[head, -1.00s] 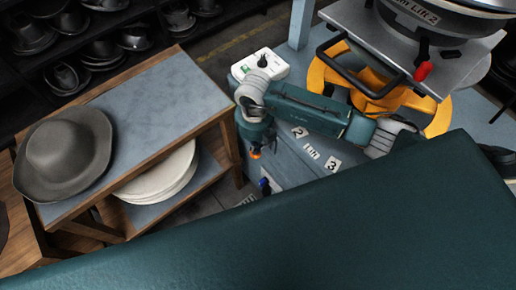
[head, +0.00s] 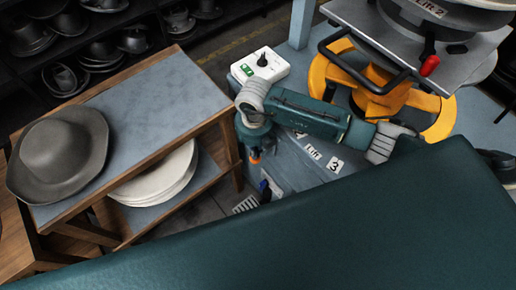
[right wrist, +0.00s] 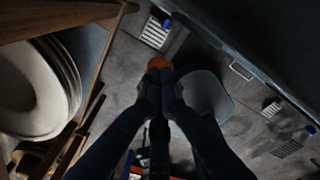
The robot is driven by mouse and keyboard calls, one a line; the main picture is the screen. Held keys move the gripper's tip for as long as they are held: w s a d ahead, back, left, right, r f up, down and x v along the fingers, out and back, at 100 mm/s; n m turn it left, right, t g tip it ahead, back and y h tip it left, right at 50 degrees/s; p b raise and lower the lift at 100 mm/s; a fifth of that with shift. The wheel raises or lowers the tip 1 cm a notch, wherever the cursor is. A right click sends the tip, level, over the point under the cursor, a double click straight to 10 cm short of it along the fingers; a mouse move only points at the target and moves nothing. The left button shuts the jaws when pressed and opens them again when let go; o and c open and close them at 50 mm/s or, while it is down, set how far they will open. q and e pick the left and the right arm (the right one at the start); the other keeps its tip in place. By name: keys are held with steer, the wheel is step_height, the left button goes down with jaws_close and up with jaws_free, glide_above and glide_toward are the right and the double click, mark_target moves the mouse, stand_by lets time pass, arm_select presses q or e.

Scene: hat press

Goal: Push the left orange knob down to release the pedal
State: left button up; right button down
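An orange knob (head: 255,156) shows beside the front side of the blue-grey press table, just at the tip of my right gripper (head: 255,149). In the right wrist view the orange knob (right wrist: 158,62) lies just beyond my right gripper's fingertips (right wrist: 160,78), which are together. The tips partly cover the knob, and I cannot tell whether they touch it. A grey slotted pedal (right wrist: 155,35) with a blue part (right wrist: 167,22) is near the floor; it also shows in the head view (head: 246,204). My left gripper is out of view.
A white control box (head: 260,66) and the orange lift ring (head: 440,121) stand on the table top. A wooden shelf table (head: 150,100) at left holds a grey hat (head: 65,150) and pale round blanks (head: 160,178). Other pedals (right wrist: 288,149) lie right in the wrist view.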

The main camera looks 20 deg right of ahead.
steer(key=shift+r, duration=0.1)
step_height(320, 180, up, 8)
steer(key=p, duration=0.6)
steer(key=shift+a, duration=0.1)
stand_by(0.9)
